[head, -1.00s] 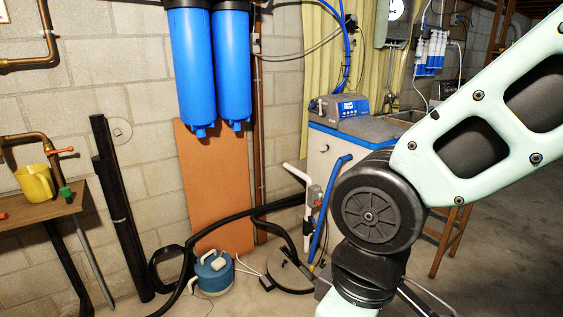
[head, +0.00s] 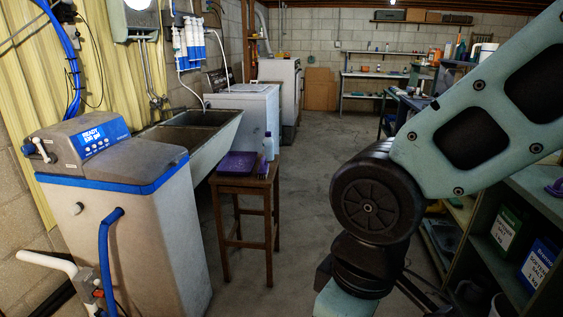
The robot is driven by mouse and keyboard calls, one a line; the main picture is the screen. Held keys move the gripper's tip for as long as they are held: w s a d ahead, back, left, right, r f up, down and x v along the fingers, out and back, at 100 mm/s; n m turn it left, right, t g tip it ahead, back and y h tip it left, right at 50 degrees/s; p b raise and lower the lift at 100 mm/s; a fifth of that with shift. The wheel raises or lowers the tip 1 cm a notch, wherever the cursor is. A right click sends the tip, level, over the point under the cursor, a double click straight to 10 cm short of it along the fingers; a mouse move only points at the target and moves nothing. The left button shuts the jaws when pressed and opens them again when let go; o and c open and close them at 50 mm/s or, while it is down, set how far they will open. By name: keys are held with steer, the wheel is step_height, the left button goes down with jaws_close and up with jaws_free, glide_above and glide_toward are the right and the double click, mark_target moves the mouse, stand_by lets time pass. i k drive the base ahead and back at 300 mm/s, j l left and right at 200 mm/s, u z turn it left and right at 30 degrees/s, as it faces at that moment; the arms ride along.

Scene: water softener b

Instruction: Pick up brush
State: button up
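I cannot make out a brush in this view. My arm crosses the right side of the head view, and its lower end runs out of the bottom edge. My gripper is not in view. The arm hides part of the floor and the shelving behind it.
A water softener (head: 125,215) stands at the left. A wooden stool (head: 247,188) bears a purple box (head: 238,164) and a bottle (head: 268,146). A sink (head: 190,140) is behind it. Shelves (head: 545,205) line the right. The middle floor (head: 320,165) is clear.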

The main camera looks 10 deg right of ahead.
mark_target(263, 170)
steer(key=i+l+z, duration=0.1)
steer(key=i+z, duration=0.15)
steer(key=i, duration=0.15)
steer(key=i+z, duration=0.25)
steer(key=i, duration=0.15)
steer(key=i+u, duration=0.35)
steer(key=i+l+u, duration=0.15)
steer(key=i+u, duration=0.2)
steer(key=i+l+u, duration=0.2)
steer(key=u, duration=0.15)
steer(key=i+l+u, duration=0.9)
steer(key=j, duration=0.1)
